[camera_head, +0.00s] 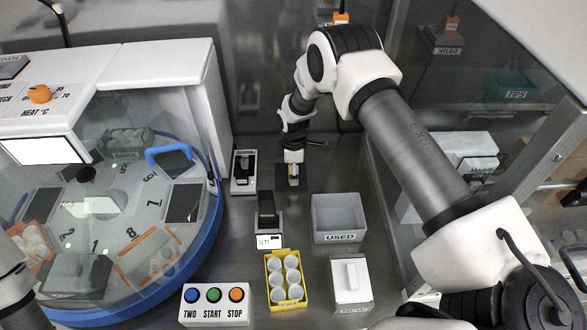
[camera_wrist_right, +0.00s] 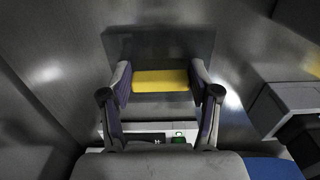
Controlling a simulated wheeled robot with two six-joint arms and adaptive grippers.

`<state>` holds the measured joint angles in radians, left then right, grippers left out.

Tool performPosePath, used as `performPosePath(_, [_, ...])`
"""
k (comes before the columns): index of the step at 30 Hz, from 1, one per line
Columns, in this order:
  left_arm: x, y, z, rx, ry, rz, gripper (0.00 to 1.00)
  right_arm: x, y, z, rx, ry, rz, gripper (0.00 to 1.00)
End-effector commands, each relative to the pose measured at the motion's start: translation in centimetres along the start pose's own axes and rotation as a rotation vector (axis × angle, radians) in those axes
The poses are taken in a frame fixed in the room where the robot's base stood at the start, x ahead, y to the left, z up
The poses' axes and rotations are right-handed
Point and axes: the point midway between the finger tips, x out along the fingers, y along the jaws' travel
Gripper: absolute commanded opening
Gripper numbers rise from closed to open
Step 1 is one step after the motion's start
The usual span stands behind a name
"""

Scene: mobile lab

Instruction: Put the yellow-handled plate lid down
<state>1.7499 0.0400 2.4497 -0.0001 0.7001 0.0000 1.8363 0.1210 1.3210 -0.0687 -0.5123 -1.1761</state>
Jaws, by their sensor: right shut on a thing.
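My right gripper (camera_head: 293,172) reaches down over the back middle of the steel bench. In the right wrist view its two fingers (camera_wrist_right: 162,88) are shut on the yellow handle (camera_wrist_right: 160,80) of the plate lid. The lid's dark flat plate (camera_wrist_right: 150,45) shows beyond the handle. In the head view the lid (camera_head: 283,184) is small and partly hidden under the gripper. I cannot tell whether it touches the bench. Only part of my left arm shows at the lower left; its gripper is out of view.
A scale-like device (camera_head: 268,222) stands in front of the gripper, with a black-topped device (camera_head: 243,170) to the left. A grey USED bin (camera_head: 338,213), a yellow rack (camera_head: 275,295) of cups and a NEW box (camera_head: 350,278) stand nearer. A blue-rimmed carousel (camera_head: 215,215) fills the left.

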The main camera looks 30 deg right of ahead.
Motion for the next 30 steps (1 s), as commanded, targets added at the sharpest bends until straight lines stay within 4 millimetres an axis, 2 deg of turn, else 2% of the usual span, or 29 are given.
performPosePath(6, [0.6, 0.0, 0.0, 0.0, -0.001, 0.0, 0.4, 0.6, 0.0, 0.0, 0.0, 0.0, 0.0, 0.35])
performPosePath(7, [0.5, 0.0, 0.0, 0.0, -0.001, 0.0, 0.4, 0.5, 0.0, 0.0, 0.0, 0.0, 0.0, 0.69])
performPosePath(9, [0.4, 0.0, 0.0, 0.0, -0.001, 0.0, 0.4, 0.4, 0.0, 0.0, 0.001, 0.0, 0.0, 0.87])
performPosePath(18, [0.3, 0.0, 0.0, 0.0, 0.0, 0.0, 0.4, 0.3, 0.0, 0.0, 0.001, 0.0, 0.0, 0.87])
performPosePath(21, [-0.4, 0.0, 0.0, 0.0, 0.0, 0.0, 0.4, -0.5, 0.0, 0.0, 0.001, 0.0, 0.0, 0.87])
performPosePath(22, [0.1, 0.0, 0.0, 0.0, 0.0, 0.0, 0.4, -0.5, 0.1, 0.0, 0.001, 0.001, 0.001, 0.87])
performPosePath(26, [1.0, 0.0, 0.0, 0.0, 0.0, 0.0, 0.4, -3.1, 0.1, 0.0, 0.001, 0.002, 0.003, 0.87])
performPosePath(30, [1.9, 0.0, 0.0, 0.0, -0.001, 0.0, 0.4, -6.8, 0.1, -0.1, 0.001, 0.003, 0.005, 0.87])
